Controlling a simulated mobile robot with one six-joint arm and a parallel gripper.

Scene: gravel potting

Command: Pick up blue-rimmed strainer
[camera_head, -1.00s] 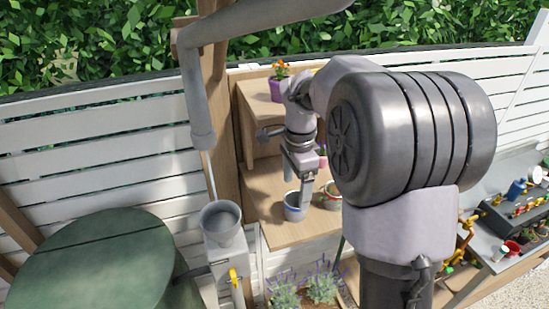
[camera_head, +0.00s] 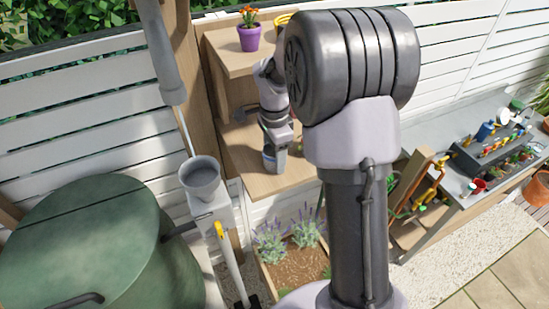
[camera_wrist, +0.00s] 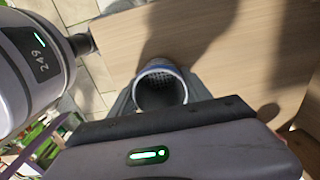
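The blue-rimmed strainer (camera_wrist: 159,70) is a small cup with a dark inside and a blue band at its rim. In the wrist view it lies between the two grey fingers of my gripper (camera_wrist: 160,97), with hardly any gap on either side. Whether the fingers press on it is not clear. In the head view my gripper (camera_head: 277,150) points down at the wooden shelf, and the strainer (camera_head: 269,163) shows at its lower end, seemingly on the shelf. The fingertips are mostly hidden there.
The lower wooden shelf (camera_head: 240,160) has bare room left of the strainer. An upper shelf holds a purple flower pot (camera_head: 249,38). A grey funnel (camera_head: 201,178) and a green barrel (camera_head: 90,235) stand left. A grey bench (camera_head: 470,150) with tools stands right.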

